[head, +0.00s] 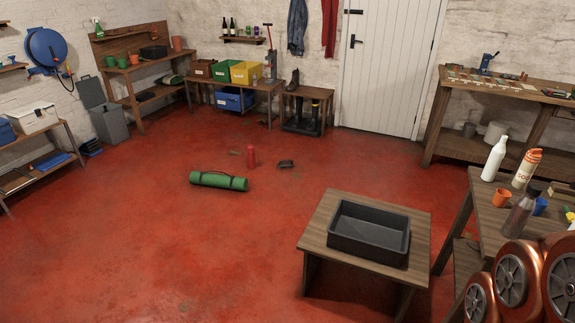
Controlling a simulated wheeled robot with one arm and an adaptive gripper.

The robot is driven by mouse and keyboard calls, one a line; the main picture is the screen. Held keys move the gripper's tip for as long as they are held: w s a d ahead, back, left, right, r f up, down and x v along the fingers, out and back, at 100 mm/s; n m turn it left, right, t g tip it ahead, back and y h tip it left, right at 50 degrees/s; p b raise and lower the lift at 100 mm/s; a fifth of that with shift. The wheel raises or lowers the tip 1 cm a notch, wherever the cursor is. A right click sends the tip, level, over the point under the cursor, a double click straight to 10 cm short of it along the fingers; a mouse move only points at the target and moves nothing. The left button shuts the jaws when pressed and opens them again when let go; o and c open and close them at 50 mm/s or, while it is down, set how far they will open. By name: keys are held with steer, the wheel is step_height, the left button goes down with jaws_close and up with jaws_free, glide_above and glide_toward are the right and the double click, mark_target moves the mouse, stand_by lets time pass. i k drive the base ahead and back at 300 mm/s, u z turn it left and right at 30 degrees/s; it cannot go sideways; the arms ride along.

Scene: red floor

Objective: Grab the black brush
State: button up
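A small dark object (286,163), possibly the black brush, lies on the red floor near the middle of the head view. It is too small to tell its bristles or handle. My gripper is not in view; only copper-coloured round links of my arm show at the lower right.
A green rolled mat (219,181) lies on the floor left of the dark object. A low wooden table (321,216) with an empty black tray (355,249) stands in front. A bench (484,216) with bottles and cups is at right. Open floor spreads left.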

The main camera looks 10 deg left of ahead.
mark_target(290, 164)
steer(key=u, duration=1.25)
steer(key=i, duration=4.55)
steer(key=z, duration=2.1)
steer(key=i, duration=1.55)
steer(key=u, duration=1.9)
